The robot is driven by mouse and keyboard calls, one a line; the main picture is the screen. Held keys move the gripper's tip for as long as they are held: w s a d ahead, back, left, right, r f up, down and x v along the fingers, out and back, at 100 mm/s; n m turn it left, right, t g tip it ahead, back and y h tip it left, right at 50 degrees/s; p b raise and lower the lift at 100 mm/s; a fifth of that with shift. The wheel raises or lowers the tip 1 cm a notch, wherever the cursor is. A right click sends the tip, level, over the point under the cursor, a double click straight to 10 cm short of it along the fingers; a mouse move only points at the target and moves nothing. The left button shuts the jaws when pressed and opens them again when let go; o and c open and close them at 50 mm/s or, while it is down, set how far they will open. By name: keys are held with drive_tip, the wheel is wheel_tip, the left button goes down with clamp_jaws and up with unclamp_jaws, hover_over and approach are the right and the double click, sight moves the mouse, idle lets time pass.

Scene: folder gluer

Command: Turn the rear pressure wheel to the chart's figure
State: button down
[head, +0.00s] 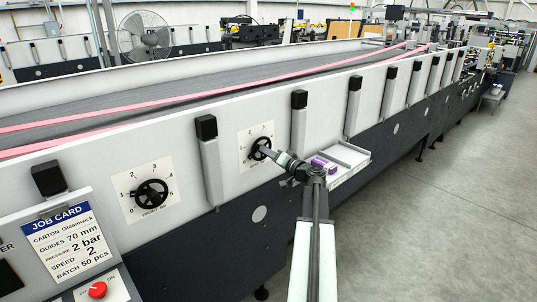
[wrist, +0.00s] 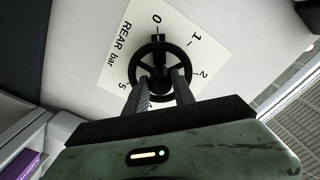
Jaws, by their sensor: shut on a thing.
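The rear pressure wheel (wrist: 137,66) is a black spoked handwheel on a white plate marked "REAR bar" with a scale starting at 0. In the wrist view its black pointer tab stands at the 0 mark. My gripper (wrist: 165,88) is shut on the rear wheel, its fingers at the hub. In the head view my gripper (head: 266,151) partly covers the rear wheel (head: 255,148). The job card (head: 75,243) on the left reads pressure 2 bar, guides 70 mm and speed 2.
A similar front wheel (head: 151,194) sits on its own dial plate to the left. A tray (head: 352,158) with purple cartons (head: 322,164) juts out just right of my gripper. A red knob (head: 97,290) is at lower left. The floor (head: 440,230) at right is clear.

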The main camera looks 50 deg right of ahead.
drive_tip(key=shift+m, duration=4.8)
drive_tip(key=c, duration=1.1)
unclamp_jaws()
drive_tip(key=shift+o, duration=0.2)
drive_tip(key=s, duration=0.8)
drive_tip(key=shift+a, duration=0.25)
